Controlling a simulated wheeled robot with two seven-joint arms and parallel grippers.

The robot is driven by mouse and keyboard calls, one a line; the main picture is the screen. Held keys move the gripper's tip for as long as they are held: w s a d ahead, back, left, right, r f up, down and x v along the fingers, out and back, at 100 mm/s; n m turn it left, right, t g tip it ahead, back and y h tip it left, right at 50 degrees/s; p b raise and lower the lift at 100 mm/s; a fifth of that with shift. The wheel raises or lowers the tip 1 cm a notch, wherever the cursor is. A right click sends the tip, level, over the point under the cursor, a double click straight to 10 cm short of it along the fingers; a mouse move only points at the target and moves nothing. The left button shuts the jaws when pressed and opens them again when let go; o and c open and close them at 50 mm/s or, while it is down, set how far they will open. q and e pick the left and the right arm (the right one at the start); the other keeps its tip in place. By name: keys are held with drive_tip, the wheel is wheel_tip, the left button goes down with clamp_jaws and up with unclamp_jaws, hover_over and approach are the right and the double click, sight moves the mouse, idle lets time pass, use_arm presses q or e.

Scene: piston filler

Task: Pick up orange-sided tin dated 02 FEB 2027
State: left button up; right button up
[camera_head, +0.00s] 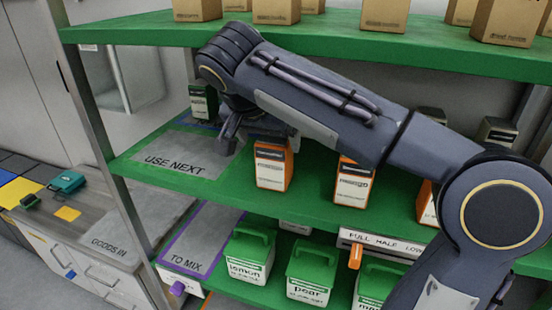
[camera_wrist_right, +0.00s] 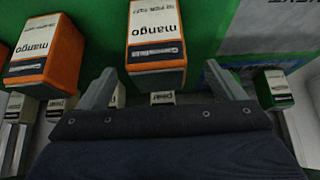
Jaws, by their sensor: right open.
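My right gripper (camera_head: 232,132) is at the middle green shelf, its jaws beside the leftmost orange-sided tin (camera_head: 270,168). In the right wrist view the open gripper (camera_wrist_right: 165,88) has its two fingers apart, with nothing clearly between them. An orange-sided mango tin (camera_wrist_right: 156,38) stands just ahead of the fingers; its date line is upside down and too small to read surely. A second orange-sided mango tin (camera_wrist_right: 42,52) is left of it. In the head view more orange-sided tins (camera_head: 352,181) stand to the right, partly behind my arm. My left gripper is out of view.
A green-sided tin (camera_head: 203,102) stands behind the gripper. The USE NEXT mat (camera_head: 180,160) is bare at left. Green-lidded tubs (camera_head: 249,256) stand on the shelf below, near the TO MIX mat (camera_head: 190,255). Cardboard boxes (camera_head: 385,14) stand on the top shelf.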

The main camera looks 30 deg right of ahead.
sight(273, 152)
drive_tip(key=x, duration=0.5)
drive_tip(key=shift+s+f, duration=0.2)
drive_tip(key=shift+f, duration=0.05)
drive_tip(key=shift+r, duration=0.1)
drive_tip(key=c, duration=1.5)
